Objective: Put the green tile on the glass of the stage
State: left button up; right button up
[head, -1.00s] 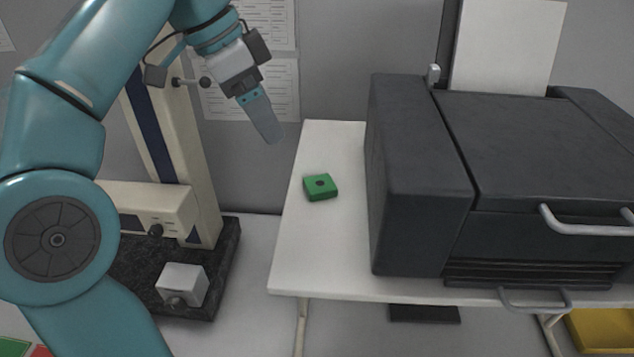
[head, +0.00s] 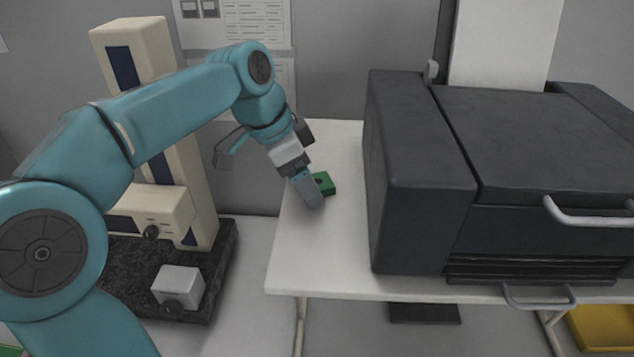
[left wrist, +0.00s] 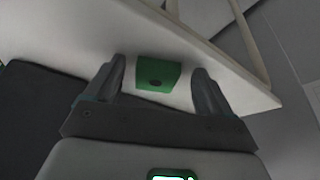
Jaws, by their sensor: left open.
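The green tile (head: 326,183), a small square block with a dark round spot on top, lies on the left part of the white table (head: 300,260). My left gripper (head: 312,203) points down at it and partly covers it in the head view. In the left wrist view the tile (left wrist: 157,75) shows between the two spread fingers of my left gripper (left wrist: 159,68), with a gap on each side. At the left stands a cream column instrument (head: 170,150) on a dark stone base (head: 215,270), with a small grey block (head: 178,287) on it. I cannot make out the stage glass.
A large dark machine (head: 420,180) with grey handles stands on the table close to the right of the tile. The table's left edge is near the tile, and a gap separates it from the stone base. A yellow bin (head: 600,328) is low at the right.

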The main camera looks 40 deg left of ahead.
pick_arm(q)
jog(key=shift+s+d, duration=0.1)
jog(key=shift+d+r, duration=0.1)
jog(key=c, duration=1.2)
jog(key=shift+w+r, duration=0.2)
jog(key=shift+r, duration=0.35)
jog(key=shift+c, duration=0.2)
notch_tip(320, 180, up, 19)
jog(key=p, duration=0.4)
jog(key=shift+f, duration=0.15)
jog(key=shift+s, duration=0.25)
